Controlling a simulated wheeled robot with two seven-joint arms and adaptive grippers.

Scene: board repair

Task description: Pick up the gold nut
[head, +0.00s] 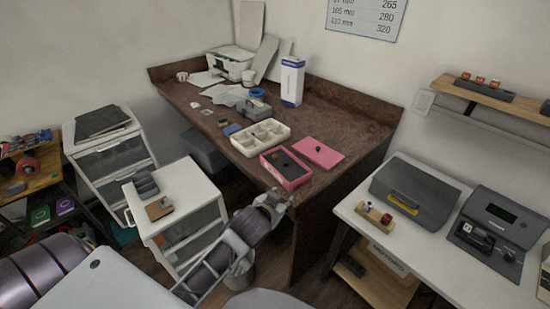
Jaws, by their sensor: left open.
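I cannot make out a gold nut in the head view; at this size the small parts on the brown desk (345,119) are too tiny to tell apart. My left gripper (284,197) is open, just off the desk's near corner, in front of the pink box. I see nothing between its fingers. The open pink box (293,183) has a dark inside with a small dark item in it. Its pink lid (322,157) lies beside it with a tiny dark item on top. A cream compartment tray (244,146) stands behind the box. My right gripper is not in view.
A white-and-blue carton (292,81), a printer (230,64) and papers stand farther back on the desk. White drawer units (185,186) stand left of my arm. A white table (425,245) with grey devices is at the right. The desk's right part is clear.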

